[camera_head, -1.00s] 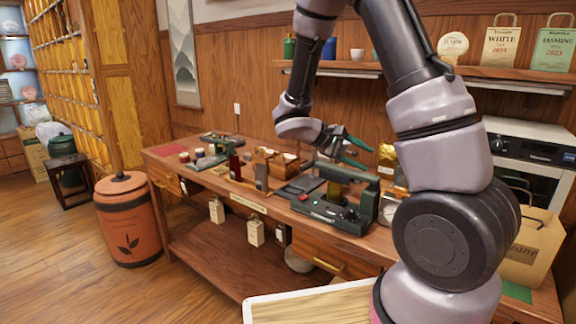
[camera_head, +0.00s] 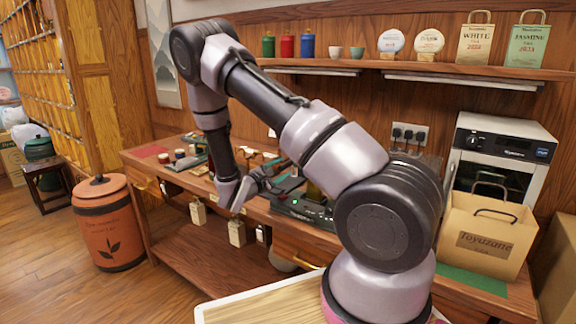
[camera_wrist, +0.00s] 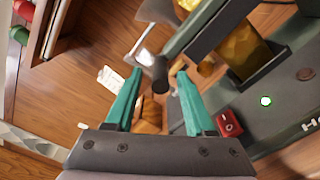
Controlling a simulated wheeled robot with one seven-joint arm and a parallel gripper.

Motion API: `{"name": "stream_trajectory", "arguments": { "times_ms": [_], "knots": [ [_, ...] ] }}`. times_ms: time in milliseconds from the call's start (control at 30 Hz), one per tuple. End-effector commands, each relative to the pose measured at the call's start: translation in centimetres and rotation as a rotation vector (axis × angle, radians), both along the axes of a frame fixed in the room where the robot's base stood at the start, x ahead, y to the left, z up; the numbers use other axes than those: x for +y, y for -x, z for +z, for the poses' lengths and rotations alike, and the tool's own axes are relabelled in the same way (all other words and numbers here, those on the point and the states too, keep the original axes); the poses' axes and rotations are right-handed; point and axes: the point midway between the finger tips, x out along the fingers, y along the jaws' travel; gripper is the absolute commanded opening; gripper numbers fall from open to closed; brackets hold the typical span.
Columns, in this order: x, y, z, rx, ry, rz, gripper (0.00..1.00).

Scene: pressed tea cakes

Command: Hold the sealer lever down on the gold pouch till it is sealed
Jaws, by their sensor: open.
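The dark green sealer (camera_head: 300,208) stands on the workbench, partly hidden behind my arm in the head view. In the wrist view its body (camera_wrist: 290,120) is at the right, with a red rocker switch (camera_wrist: 229,122) and a lit green-white lamp (camera_wrist: 266,101). The gold pouch (camera_wrist: 240,48) sits in the sealer. The sealer lever's dark rounded end (camera_wrist: 160,76) appears between my teal fingertips in the wrist view. My gripper (camera_wrist: 159,74) is open, its fingers apart on either side of that end. I cannot tell whether they touch it.
The wooden workbench (camera_head: 175,182) carries several small tools and jars to the left. A paper bag (camera_head: 487,235) and a white oven (camera_head: 500,150) are at the right. A shelf (camera_head: 400,66) runs above. An orange tea bin (camera_head: 104,225) stands on the floor at left.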

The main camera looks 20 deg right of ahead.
Motion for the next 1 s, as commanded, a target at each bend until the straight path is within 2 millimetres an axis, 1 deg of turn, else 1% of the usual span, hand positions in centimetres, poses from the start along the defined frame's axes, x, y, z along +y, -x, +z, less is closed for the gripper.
{"name": "stream_trajectory", "arguments": {
  "times_ms": [33, 100, 200, 300, 433, 667, 767, 800, 833, 1000],
  "knots": [
    [-0.9, -0.5, 0.0, -0.002, -0.001, -0.004, 0.55],
    [-1.9, -1.2, 0.0, -0.002, -0.001, -0.004, 0.55],
    [-3.0, -1.9, 0.0, -0.001, -0.001, -0.003, 0.55],
    [-3.7, -2.5, 0.0, -0.002, -0.001, -0.001, 0.55],
    [-4.1, -2.8, 0.1, -0.002, -0.001, -0.001, 0.55],
    [-4.1, -2.8, 0.0, 0.000, -0.001, -0.001, 0.55],
    [-4.1, -2.8, 0.0, 0.000, -0.001, -0.001, 0.20],
    [-4.1, -2.8, 0.0, -0.001, -0.001, -0.001, 0.05],
    [-4.1, -2.8, 0.0, -0.001, -0.001, -0.001, 0.00],
    [-4.1, -2.7, 0.0, 0.000, 0.000, -0.001, 0.00]
  ]
}}
